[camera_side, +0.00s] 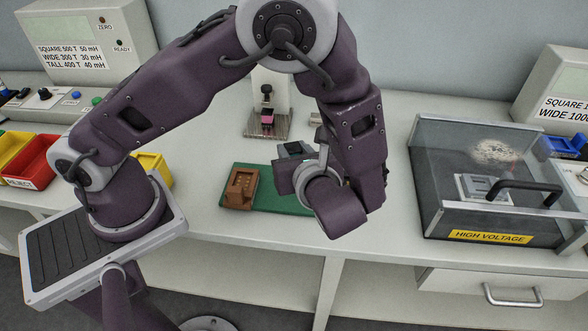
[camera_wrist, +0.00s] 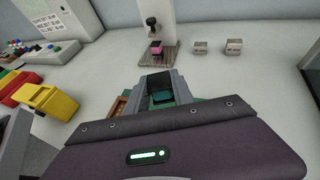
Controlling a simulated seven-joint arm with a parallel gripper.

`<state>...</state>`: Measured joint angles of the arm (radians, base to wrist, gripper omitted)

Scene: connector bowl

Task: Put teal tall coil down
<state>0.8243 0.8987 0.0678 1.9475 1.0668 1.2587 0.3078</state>
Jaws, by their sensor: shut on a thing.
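The teal tall coil (camera_wrist: 162,97) shows between the two fingers of my gripper (camera_wrist: 160,88) in the wrist view, with dark parts around it. My gripper is shut on it. In the side view my gripper (camera_side: 294,152) is over or beside the right part of a green mat (camera_side: 270,197), and my wrist hides most of the coil. I cannot tell whether the coil touches the mat. A brown wooden block (camera_side: 240,187) with a recess sits on the mat's left end.
A press-like stand (camera_side: 268,97) holding a pink piece is behind the mat. Two small grey blocks (camera_wrist: 200,47) (camera_wrist: 234,47) stand to its right. Red (camera_side: 30,160) and yellow bins are at left. A clear high-voltage box (camera_side: 490,238) is at right. The bench front is clear.

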